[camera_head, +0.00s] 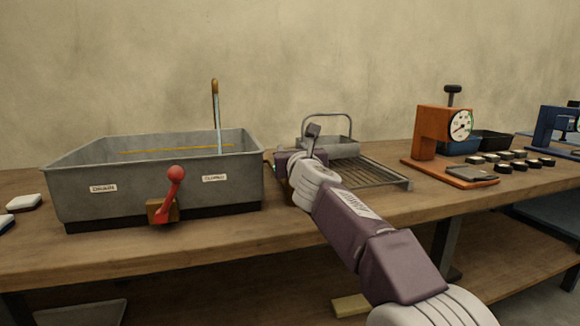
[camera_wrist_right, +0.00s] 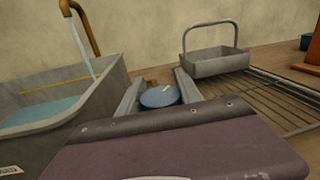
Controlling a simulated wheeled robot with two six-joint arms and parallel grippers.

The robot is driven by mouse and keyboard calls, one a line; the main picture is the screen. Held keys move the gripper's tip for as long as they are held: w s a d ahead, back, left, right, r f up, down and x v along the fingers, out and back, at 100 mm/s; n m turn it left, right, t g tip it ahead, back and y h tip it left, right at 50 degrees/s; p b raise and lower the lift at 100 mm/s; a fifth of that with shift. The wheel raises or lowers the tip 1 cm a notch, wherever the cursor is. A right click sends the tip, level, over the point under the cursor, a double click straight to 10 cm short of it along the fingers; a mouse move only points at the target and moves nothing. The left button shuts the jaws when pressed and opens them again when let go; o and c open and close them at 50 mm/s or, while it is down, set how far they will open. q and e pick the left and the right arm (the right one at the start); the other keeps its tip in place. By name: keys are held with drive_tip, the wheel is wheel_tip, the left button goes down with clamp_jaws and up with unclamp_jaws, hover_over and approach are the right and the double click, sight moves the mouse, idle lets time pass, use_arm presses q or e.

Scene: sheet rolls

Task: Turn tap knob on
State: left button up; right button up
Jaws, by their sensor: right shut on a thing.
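The tap knob (camera_wrist_right: 160,97) is a round blue disc with a pale mark, beside the right side of the grey basin (camera_head: 160,198). It sits between the two fingers of my right gripper (camera_wrist_right: 158,86), which is shut on it. In the head view my right gripper (camera_head: 288,164) is at the basin's right end and hides the knob. The brass tap spout (camera_head: 214,88) rises behind the basin and also shows in the wrist view (camera_wrist_right: 90,32). A stream of water (camera_head: 219,135) runs from it into the basin, where water (camera_wrist_right: 42,110) lies. My left gripper is not in view.
A red lever (camera_head: 171,194) on a brass block is on the basin's front. To the right are a handled metal basket (camera_head: 328,147), a slatted rack (camera_head: 375,174) and an orange dial stand (camera_head: 431,134). A white block (camera_head: 24,202) lies at the left; bench front is clear.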

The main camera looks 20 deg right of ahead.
drive_tip(key=shift+d+m+g+h+b, duration=0.15)
drive_tip(key=shift+m+h, duration=0.35)
drive_tip(key=shift+h, duration=0.3)
drive_tip(key=shift+d+m+g+h+b, duration=0.15)
drive_tip(key=shift+m+h, duration=0.35)
drive_tip(key=shift+h, duration=0.3)
drive_tip(key=o, duration=1.4)
drive_tip(key=shift+c, duration=0.2)
drive_tip(key=v, duration=0.9)
drive_tip(key=shift+a, duration=0.1)
